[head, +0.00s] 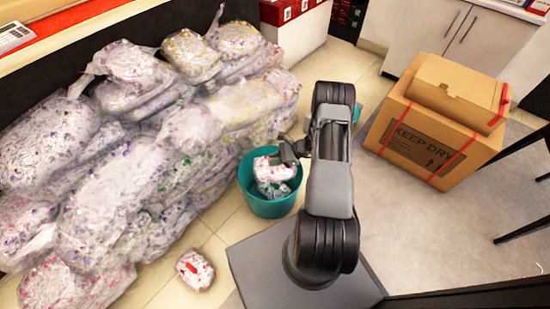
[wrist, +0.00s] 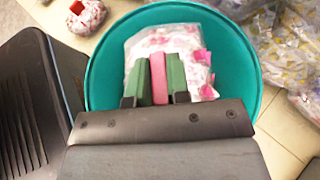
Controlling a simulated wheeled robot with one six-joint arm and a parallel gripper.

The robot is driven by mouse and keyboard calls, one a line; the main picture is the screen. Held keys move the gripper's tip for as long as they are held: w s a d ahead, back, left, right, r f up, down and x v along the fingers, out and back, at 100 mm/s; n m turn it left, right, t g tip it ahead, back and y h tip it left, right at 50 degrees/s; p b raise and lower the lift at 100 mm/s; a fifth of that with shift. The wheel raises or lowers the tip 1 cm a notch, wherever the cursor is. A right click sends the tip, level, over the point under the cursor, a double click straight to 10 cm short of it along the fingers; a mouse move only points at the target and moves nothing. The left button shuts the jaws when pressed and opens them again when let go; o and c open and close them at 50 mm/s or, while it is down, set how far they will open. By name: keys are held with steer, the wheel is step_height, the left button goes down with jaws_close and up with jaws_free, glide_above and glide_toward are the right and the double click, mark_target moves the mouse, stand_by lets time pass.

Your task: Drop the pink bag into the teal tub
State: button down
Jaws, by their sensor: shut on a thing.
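The teal tub (head: 246,176) stands on the tiled floor beside the pile of bags; its rim (wrist: 252,60) fills much of the wrist view. My gripper (wrist: 160,80) is over the tub, its green fingers closed on a pink part of the pink bag (wrist: 192,45). The bag is white plastic with pink pieces inside. In the head view the pink bag (head: 268,168) shows at the tub's mouth, just left of my gripper (head: 292,150). I cannot tell whether it touches the bottom. A greyish bag (head: 273,190) shows lower in the tub.
A small bag with a red mark (head: 195,271) lies on the floor in front. A large pile of clear bags (head: 140,150) fills the left. Cardboard boxes (head: 430,135) stand at right. Bare tile (head: 225,235) lies in front of the tub.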

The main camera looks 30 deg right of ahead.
steer(key=c, duration=1)
jaws_free()
steer(key=p+v, duration=0.3)
steer(key=v, duration=1)
steer(key=shift+s+d+r, duration=0.1)
steer(key=shift+s+d, duration=0.05)
steer(key=shift+d, duration=0.25)
steer(key=a+r+n+g+h+p, duration=0.2)
steer(key=a+r+n+p, duration=0.25)
steer(key=r, duration=0.65)
steer(key=a+r+n+g+h+p, duration=0.1)
steer(key=a+r+n+p, duration=0.3)
steer(key=r, duration=0.8)
steer(key=a+r+n+g+h+p, duration=0.25)
steer(key=r+p, duration=0.35)
steer(key=r, duration=0.5)
steer(key=s+a+r+n+t+h+p, duration=0.1)
steer(key=s+a+r+n+h+p, duration=0.1)
steer(key=r, duration=0.6)
steer(key=s+a+r+n+t+h+p, duration=0.2)
steer(key=s+a+r+n+p, duration=0.2)
steer(key=r, duration=0.5)
steer(key=s+a+r+n+t+h+p, duration=0.2)
steer(key=s+a+r+n+p, duration=0.2)
steer(key=r+p, duration=0.4)
steer(key=shift+s+r+n+p, duration=0.35)
steer(key=shift+s+r+n, duration=0.35)
steer(key=shift+s, duration=0.25)
